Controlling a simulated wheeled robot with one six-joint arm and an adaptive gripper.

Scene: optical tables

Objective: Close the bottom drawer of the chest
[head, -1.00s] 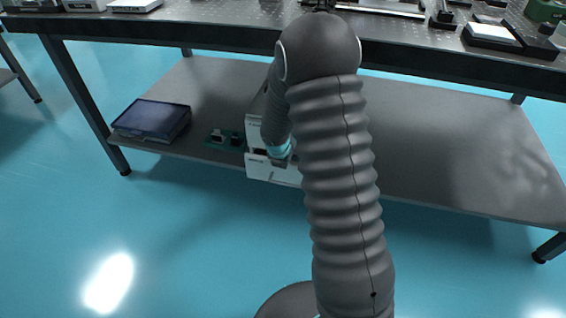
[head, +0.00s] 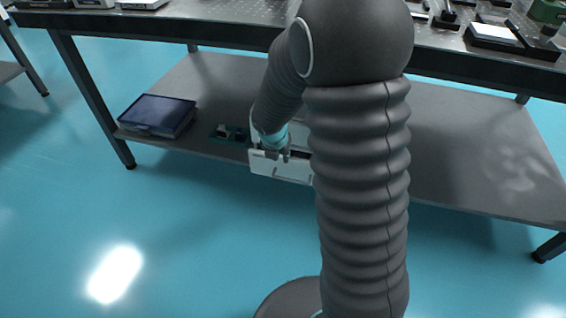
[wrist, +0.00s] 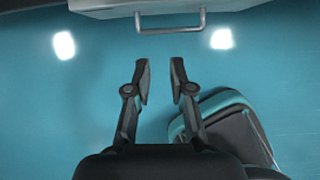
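The chest (head: 257,130) is a small white unit on the lower shelf, mostly hidden behind my arm. Its bottom drawer (head: 283,169) stands pulled out, with a pale front and a dark gap behind it. In the wrist view the drawer front (wrist: 100,7) shows at the top edge, with a grey bar handle (wrist: 170,31). My gripper (wrist: 162,80) is open and empty, its two fingers apart just short of the handle and not touching it. In the head view my gripper (head: 278,154) is at the drawer, with its fingertips partly unclear.
A dark blue box (head: 157,115) and a small green board (head: 229,133) lie on the lower shelf (head: 460,150) left of the chest. The tabletop (head: 225,12) overhangs above. The blue floor (head: 190,220) in front is clear.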

